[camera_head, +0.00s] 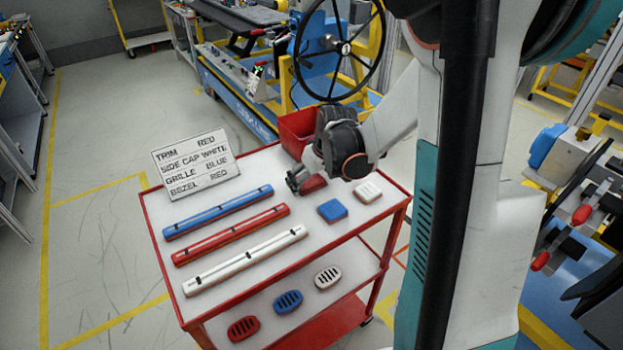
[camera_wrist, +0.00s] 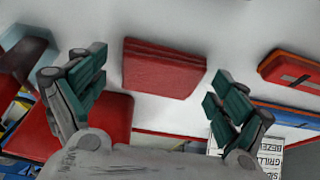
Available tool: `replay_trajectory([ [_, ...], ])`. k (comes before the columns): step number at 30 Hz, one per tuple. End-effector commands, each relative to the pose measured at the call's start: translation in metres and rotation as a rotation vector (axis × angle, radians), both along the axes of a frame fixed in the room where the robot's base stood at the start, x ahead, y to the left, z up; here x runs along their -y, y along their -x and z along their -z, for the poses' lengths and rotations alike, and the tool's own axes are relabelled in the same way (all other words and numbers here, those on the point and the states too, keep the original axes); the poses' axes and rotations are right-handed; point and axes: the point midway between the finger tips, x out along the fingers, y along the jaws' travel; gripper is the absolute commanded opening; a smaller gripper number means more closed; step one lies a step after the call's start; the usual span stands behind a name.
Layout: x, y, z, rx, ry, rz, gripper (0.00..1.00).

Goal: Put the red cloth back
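A red, squarish, flat piece (camera_wrist: 163,67) with layered edges like a folded cloth lies on the white top of the cart. It also shows in the head view (camera_head: 314,184), partly hidden by my gripper. My gripper (camera_wrist: 157,92) is open above it, with one finger to each side of the piece and a visible gap on both sides. In the head view my gripper (camera_head: 298,181) is low over the cart's back part. A red bin (camera_head: 298,130) stands at the cart's back corner, behind my gripper; its red wall shows lower left in the wrist view (camera_wrist: 105,125).
On the red-rimmed cart (camera_head: 160,235) lie a blue bar (camera_head: 218,212), a red bar (camera_head: 230,235), a white bar (camera_head: 245,260), a blue cap (camera_head: 332,209) and a white cap (camera_head: 367,191). A text sign (camera_head: 196,165) stands at the back left. Oval grilles (camera_head: 288,301) lie on the lower shelf.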

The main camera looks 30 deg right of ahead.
Motion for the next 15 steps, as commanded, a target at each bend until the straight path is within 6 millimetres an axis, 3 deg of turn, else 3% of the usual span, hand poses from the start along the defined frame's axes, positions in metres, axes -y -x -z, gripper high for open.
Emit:
replay_trajectory([
  [10, 0.000, 0.000, -0.003, 0.000, 0.000, 0.000, 0.93],
  [15, 0.000, 0.009, -0.025, 0.000, 0.000, 0.001, 0.93],
])
